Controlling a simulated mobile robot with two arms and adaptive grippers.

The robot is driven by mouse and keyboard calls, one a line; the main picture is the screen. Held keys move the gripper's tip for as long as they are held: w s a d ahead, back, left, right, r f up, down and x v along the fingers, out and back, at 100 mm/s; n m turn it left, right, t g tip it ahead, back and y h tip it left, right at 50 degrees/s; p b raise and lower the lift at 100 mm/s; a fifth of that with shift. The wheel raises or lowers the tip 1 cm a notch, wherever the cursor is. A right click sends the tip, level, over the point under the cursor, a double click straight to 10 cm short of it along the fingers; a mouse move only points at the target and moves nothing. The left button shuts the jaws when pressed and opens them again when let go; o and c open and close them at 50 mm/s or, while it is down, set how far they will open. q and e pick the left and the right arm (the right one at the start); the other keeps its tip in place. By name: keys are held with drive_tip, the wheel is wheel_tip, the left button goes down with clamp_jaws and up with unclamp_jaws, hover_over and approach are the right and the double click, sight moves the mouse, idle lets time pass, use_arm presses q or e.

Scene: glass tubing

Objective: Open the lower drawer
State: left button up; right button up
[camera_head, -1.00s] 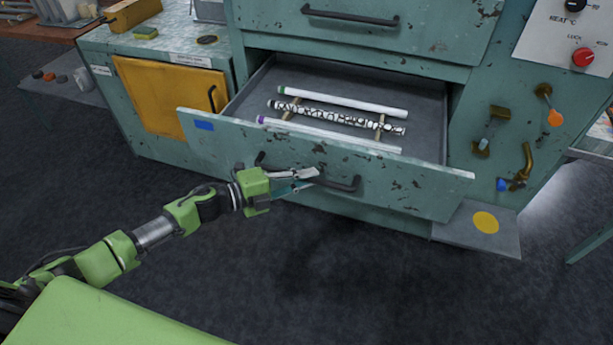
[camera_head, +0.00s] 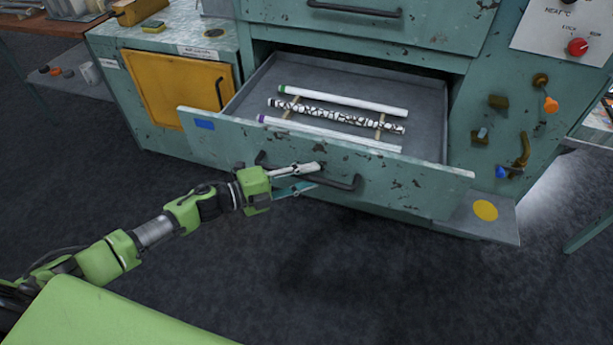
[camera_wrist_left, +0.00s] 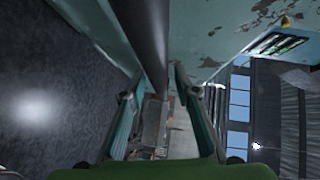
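The lower drawer (camera_head: 425,183) is a worn teal drawer, pulled well out of the cabinet, with its grey inside showing. Its dark bar handle (camera_head: 345,184) runs across the front. My left gripper (camera_head: 308,177) is at the handle, one finger above and one below the bar. In the left wrist view the handle (camera_wrist_left: 152,35) passes between the fingertips (camera_wrist_left: 161,78), which close in on it. The exact contact is partly hidden. My right gripper is not in view.
Two pale glass tubes (camera_head: 345,99) and a black-and-white patterned one lie in the drawer on small supports. A closed upper drawer (camera_head: 450,25) is above. A low ledge with a yellow disc (camera_head: 485,210) is at right. The dark floor (camera_head: 330,290) in front is clear.

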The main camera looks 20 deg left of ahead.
use_arm(q)
drive_tip(key=v, duration=1.2)
idle(0.3)
drive_tip(key=s+a+f+n+t+y, duration=0.1)
drive_tip(key=a+f+n+y, duration=0.4)
drive_tip(key=f, duration=0.6)
drive_tip(key=a+f+n+t+y, duration=0.1)
drive_tip(key=a+f+n+y, duration=0.2)
drive_tip(key=a+f+n, duration=0.5)
drive_tip(key=s+d+f+n+g+y, duration=0.1)
drive_tip(key=s+f, duration=0.2)
drive_tip(key=f, duration=0.3)
drive_tip(key=s+d+f+n+g+y, duration=0.1)
drive_tip(key=s+f+n+y, duration=0.1)
drive_tip(key=s+f, duration=0.35)
drive_tip(key=s+d+f+n+g+y, duration=0.2)
drive_tip(key=s+d+f+n+g, duration=0.15)
drive_tip(key=s+f, duration=0.95)
drive_tip(key=s+d+f+n+g, duration=0.2)
drive_tip(key=s+d+f+g, duration=0.1)
drive_tip(key=s, duration=0.7)
drive_tip(key=s+d+f+n+g, duration=0.2)
drive_tip(key=s+d+f, duration=0.3)
drive_tip(key=s, duration=0.5)
drive_tip(key=shift+s+d+f+g+h, duration=0.15)
drive_tip(key=shift+d+f+g+h, duration=0.2)
drive_tip(key=shift+d+g, duration=0.4)
